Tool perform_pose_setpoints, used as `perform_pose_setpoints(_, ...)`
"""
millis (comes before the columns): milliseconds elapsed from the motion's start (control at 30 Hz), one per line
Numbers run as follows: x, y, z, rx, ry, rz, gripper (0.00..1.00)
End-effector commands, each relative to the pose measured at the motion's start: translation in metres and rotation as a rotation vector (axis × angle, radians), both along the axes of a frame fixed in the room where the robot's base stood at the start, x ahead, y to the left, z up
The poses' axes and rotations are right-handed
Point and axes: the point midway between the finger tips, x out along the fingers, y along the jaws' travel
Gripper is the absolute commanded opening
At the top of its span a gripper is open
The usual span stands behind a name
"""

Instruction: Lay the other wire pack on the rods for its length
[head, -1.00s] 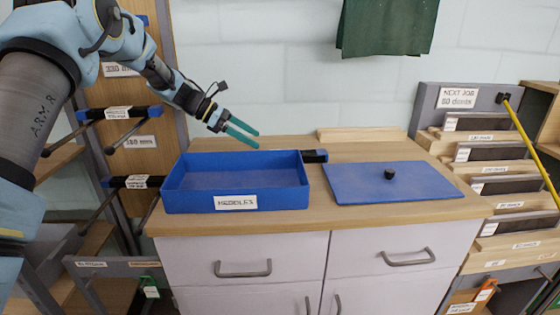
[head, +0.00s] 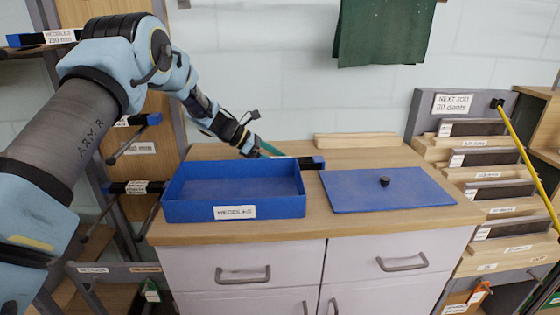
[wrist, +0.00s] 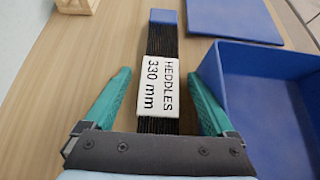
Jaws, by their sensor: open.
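The wire pack (wrist: 161,44) lies on the wooden worktop, a dark bundle with a blue end and a white label reading "HEDDLES 330 mm". In the head view its blue-black end (head: 311,162) shows behind the blue tray; the tray hides much of the rest. My gripper (wrist: 158,90) is open, with one teal finger on each side of the pack and gaps visible. In the head view the gripper (head: 266,150) is partly hidden behind the tray. The rack's rods (head: 126,146) are at left; labelled, blue-ended packs (head: 130,187) show there, partly behind my arm.
The open blue tray (head: 235,212) labelled "HEDDLES" stands beside the pack. A flat blue lid (head: 400,190) with a black knob lies to its right. A wooden strip (head: 358,140) lies at the back. A stepped stand (head: 480,165) of labelled reeds is at right.

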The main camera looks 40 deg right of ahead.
Motion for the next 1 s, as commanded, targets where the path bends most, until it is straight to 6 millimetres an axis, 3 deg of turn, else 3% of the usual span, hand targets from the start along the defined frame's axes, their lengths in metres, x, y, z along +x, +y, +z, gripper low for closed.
perform_pose_setpoints(233, -0.0011, -0.0021, -0.0026, 0.0, -0.002, 0.001, 0.9)
perform_pose_setpoints(1000, -0.0012, -0.0019, -0.0024, 0.0, -0.002, 0.0, 0.03)
